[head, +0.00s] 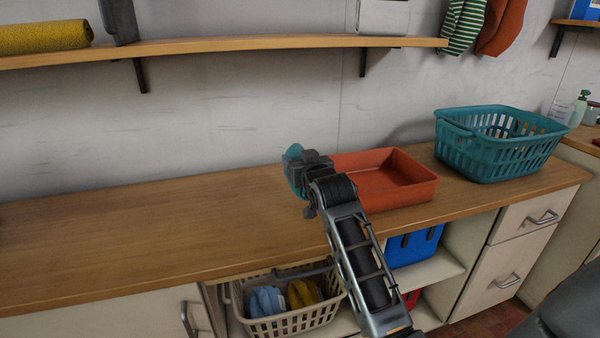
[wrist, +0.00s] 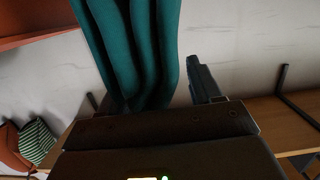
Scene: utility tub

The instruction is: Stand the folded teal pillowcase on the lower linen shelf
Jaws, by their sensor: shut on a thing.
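My gripper (head: 308,162) is above the wooden counter, beside the left end of an orange-red tub. It is shut on the folded teal pillowcase (head: 295,152), which shows only as small teal patches around the jaws in the head view. In the wrist view the pillowcase (wrist: 130,50) fills the upper middle as several parallel upright folds. One dark finger (wrist: 203,80) shows to its right; the other is hidden. A long wooden wall shelf (head: 220,46) runs above the counter. I cannot tell whether it is the lower linen shelf.
The orange-red tub (head: 425,187) and a teal basket (head: 490,165) stand on the counter (head: 130,235) at the right. A yellow roll (head: 45,36) and a dark upright object (head: 120,20) occupy the wall shelf's left; a pale box (head: 383,16) stands further right. Brackets (head: 140,75) hang below.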

